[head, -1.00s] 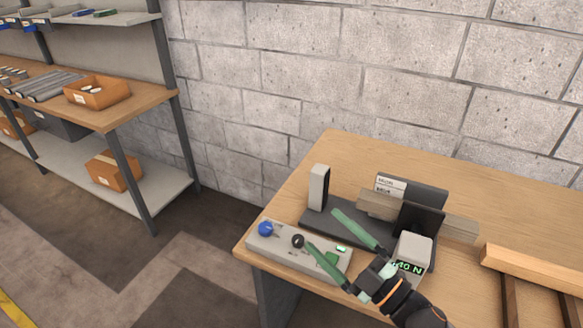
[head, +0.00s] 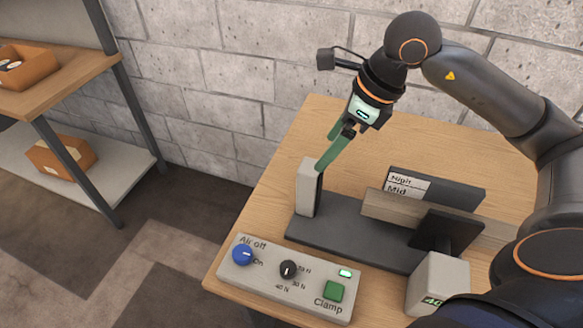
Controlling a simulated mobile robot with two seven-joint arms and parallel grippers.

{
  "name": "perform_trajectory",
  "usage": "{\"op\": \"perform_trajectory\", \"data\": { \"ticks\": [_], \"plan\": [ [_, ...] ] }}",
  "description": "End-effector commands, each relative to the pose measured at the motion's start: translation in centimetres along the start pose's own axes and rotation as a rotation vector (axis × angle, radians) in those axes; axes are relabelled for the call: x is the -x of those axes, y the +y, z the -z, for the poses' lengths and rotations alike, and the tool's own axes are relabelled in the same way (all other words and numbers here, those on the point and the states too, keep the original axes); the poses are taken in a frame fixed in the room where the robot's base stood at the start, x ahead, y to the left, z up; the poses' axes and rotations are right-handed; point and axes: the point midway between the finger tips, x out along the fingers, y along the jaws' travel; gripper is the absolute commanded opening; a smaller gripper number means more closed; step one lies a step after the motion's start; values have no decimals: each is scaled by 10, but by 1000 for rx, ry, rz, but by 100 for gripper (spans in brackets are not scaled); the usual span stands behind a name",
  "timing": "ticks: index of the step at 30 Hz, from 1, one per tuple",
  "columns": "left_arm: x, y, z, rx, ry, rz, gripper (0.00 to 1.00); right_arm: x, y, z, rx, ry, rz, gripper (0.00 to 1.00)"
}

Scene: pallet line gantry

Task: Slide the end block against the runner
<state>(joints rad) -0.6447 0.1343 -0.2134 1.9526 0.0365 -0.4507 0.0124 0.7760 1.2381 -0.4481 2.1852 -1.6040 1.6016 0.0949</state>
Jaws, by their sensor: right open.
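The end block (head: 306,188) is a light grey upright block with a dark right side, at the left end of a dark base (head: 345,236). The runner looks to be the greyish wooden bar (head: 398,209) lying between a dark back plate and a black clamp pad (head: 446,232). A gap shows between the end block and the bar's left end. My right gripper (head: 325,153) has green fingers, open and empty, pointing down at the top of the end block. One fingertip overlaps the block's top edge; contact is unclear. My left gripper is out of view.
A control panel (head: 262,276) with a blue knob, black dial and green Clamp button sits at the table's front edge. A grey clamp body (head: 437,280) with a display stands right of it. Bare tabletop (head: 345,125) lies behind the base.

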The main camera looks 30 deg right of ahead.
Motion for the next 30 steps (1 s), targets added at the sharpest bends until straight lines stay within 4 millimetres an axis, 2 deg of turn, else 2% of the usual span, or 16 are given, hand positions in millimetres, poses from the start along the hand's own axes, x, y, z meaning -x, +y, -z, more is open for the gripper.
{"op": "perform_trajectory", "data": {
  "ticks": [5, 18, 24, 30],
  "plan": [
    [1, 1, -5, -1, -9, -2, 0, -18, 0, 2, 0, 7, 2, 90],
    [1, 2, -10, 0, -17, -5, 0, -103, 0, 1, -1, 5, -2, 90],
    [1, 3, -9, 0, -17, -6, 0, -121, 0, 1, 0, 3, 0, 90],
    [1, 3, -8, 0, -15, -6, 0, -124, 0, 1, 0, 2, 1, 90]
  ]
}}
